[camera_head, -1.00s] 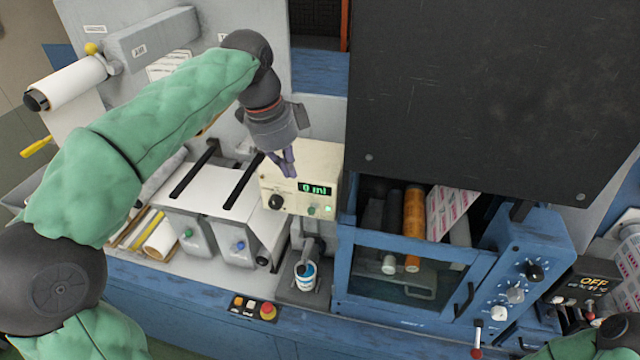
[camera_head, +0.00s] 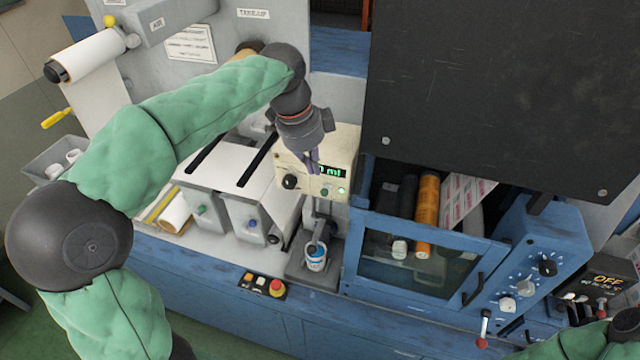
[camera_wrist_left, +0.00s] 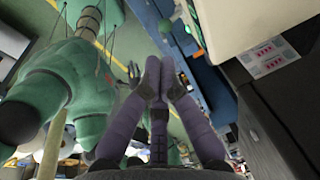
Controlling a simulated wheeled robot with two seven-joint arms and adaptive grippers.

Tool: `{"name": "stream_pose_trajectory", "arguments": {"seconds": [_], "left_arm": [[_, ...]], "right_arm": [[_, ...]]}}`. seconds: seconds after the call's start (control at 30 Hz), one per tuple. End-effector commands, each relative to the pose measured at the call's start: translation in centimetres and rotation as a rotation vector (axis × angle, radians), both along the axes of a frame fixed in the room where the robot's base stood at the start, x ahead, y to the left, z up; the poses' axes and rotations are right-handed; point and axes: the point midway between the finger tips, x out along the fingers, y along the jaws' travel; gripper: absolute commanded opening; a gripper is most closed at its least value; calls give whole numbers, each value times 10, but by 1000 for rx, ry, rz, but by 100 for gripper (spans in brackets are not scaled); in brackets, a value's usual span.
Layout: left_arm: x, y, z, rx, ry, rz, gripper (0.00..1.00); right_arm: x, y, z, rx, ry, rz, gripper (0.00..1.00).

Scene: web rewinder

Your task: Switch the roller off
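An orange roller (camera_head: 427,213) and a dark roller stand behind the glass of the blue cabinet (camera_head: 352,262). The cabinet's slanted panel (camera_head: 515,275) carries dark and white knobs. A black unit at the right reads OFF on its display (camera_head: 607,280). A cream box (camera_head: 345,150) has a green display, a black knob and green buttons. My left gripper (camera_head: 313,170) is in front of this box and covers part of its display. In the left wrist view its purple fingers (camera_wrist_left: 158,75) come together with nothing visible between them. My right arm shows only at the lower right; its gripper is out of view.
A red emergency button (camera_head: 277,288) sits on the front edge beside small buttons. A small cup (camera_head: 316,257) stands below the cream box. A large dark panel (camera_head: 500,90) hangs above the cabinet. A red-tipped lever (camera_head: 484,328) sticks out below the slanted panel.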

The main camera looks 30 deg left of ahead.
Motion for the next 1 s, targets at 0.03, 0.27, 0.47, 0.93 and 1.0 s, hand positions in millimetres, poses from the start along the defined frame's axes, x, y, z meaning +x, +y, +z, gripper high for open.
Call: {"name": "stream_pose_trajectory", "arguments": {"seconds": [0.03,0.27,0.47,0.93,1.0], "left_arm": [[1,-1,-10,0,5,-1,0],[8,-6,-47,0,5,-1,0],[12,-9,-67,-1,3,0,0],[14,-9,-73,0,0,0,0],[14,-9,-73,1,-2,-1,0]], "right_arm": [[0,0,1,0,0,0,40],[0,0,5,0,0,0,40],[0,0,7,0,0,0,40],[0,0,7,0,0,0,40],[0,0,6,0,0,0,40]]}}
